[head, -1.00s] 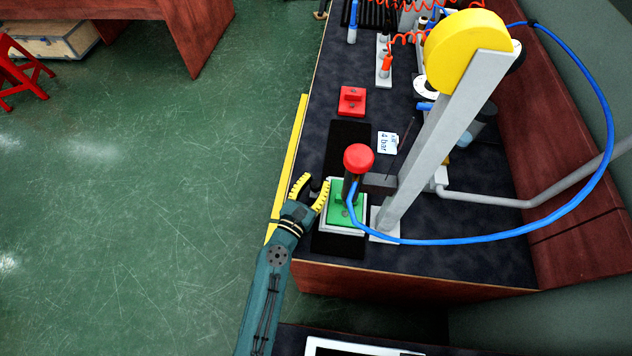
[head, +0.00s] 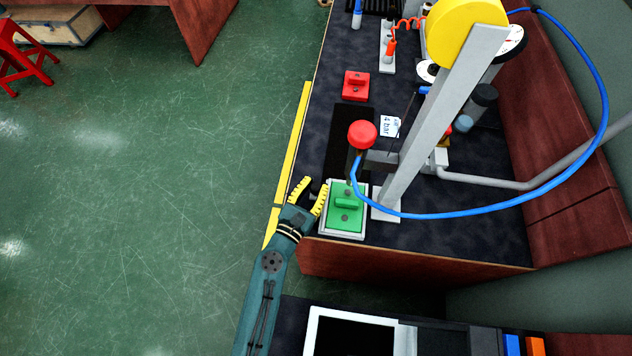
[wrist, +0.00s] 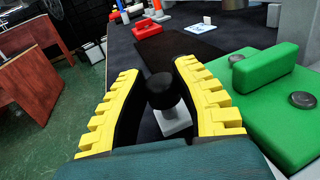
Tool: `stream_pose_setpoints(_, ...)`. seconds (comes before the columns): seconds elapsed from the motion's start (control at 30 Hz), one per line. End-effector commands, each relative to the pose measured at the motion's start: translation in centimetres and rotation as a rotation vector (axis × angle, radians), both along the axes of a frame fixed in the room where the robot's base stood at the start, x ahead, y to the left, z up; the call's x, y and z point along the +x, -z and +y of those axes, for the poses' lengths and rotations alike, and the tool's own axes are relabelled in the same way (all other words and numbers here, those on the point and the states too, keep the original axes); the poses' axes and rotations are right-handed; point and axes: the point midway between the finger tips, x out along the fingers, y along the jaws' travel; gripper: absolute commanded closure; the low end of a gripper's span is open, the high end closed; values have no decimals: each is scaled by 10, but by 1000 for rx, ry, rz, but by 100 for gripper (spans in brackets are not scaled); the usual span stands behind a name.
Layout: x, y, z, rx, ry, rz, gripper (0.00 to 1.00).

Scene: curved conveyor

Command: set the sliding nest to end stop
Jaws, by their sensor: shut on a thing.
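The sliding nest (head: 341,235) is a pale grey tray holding a green block (head: 347,206) with a raised bar. It sits at the near end of a black track (head: 345,118), close to the table's near edge. My gripper (head: 309,190) is at the nest's left side. In the wrist view my gripper (wrist: 158,88) has its yellow fingers on either side of the nest's black knob (wrist: 161,92), shut on it. The green block also shows in the wrist view (wrist: 268,100), right of the fingers. The end stop itself cannot be made out.
A grey slanted post (head: 440,125) with a red-knobbed press (head: 362,134) and a blue hose (head: 500,210) stands right of and above the nest. A red block (head: 356,86) and a white card (head: 390,126) lie farther back. Open floor lies left.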

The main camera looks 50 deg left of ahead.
Motion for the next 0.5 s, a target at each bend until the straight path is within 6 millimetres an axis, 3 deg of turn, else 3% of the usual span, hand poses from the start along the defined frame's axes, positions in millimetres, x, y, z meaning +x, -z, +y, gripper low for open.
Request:
stream_pose_setpoints(0.03,0,-1,-1,-1,2,-1,100)
stream_pose_setpoints(0.07,0,-1,-1,-1,2,-1,65)
stream_pose_setpoints(0.2,0,-1,-1,-1,2,-1,41)
stream_pose_setpoints(0.5,-2,0,-1,-1,1,0,41)
